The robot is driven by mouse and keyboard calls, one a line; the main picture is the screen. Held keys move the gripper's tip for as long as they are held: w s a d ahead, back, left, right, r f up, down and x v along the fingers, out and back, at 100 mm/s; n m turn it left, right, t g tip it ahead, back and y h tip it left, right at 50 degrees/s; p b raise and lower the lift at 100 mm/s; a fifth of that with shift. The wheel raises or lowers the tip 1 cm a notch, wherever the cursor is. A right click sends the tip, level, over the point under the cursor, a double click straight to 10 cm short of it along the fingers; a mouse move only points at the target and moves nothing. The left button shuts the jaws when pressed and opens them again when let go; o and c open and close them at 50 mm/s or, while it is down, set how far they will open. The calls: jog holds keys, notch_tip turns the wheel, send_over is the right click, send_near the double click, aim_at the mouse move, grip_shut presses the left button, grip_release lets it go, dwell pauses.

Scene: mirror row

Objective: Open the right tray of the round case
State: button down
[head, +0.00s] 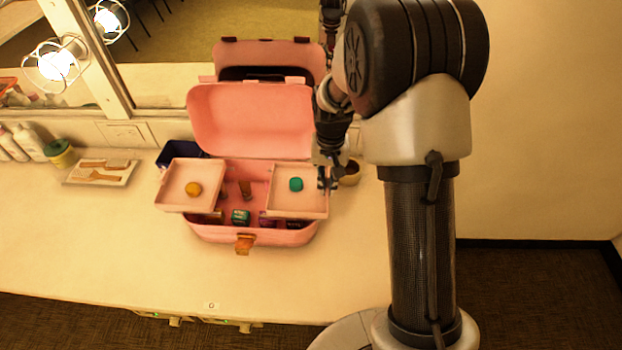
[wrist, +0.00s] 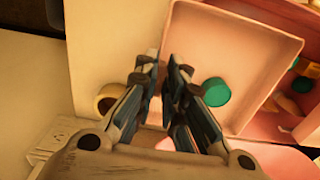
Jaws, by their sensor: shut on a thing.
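The pink round case (head: 280,237) stands on the counter with its lid (head: 250,120) up. Its left tray (head: 175,175) sticks out past the case's left side and carries an orange round item (head: 193,189). The right tray (head: 280,204) sits over the right part of the case and carries a teal round item (head: 296,184). My gripper (head: 326,180) is at the right tray's right edge, shut on its side wall. In the wrist view the fingers (wrist: 164,66) straddle the wall of the right tray (wrist: 245,48); the teal item (wrist: 215,92) shows beside them.
A round yellowish container (head: 351,174) stands close right of my gripper. A dark blue box (head: 180,153) is behind the left tray. A flat tray with brushes (head: 101,181) lies at left. A mirror stands behind; the front counter is clear.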

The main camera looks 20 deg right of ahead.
jog(key=d, duration=0.2)
jog(key=s+d, duration=0.1)
jog(key=d, duration=0.1)
jog(key=shift+s, duration=0.15)
jog(key=c, duration=1.7)
grip_release()
notch_tip(320, 180, up, 12)
jog(key=shift+r, duration=0.1)
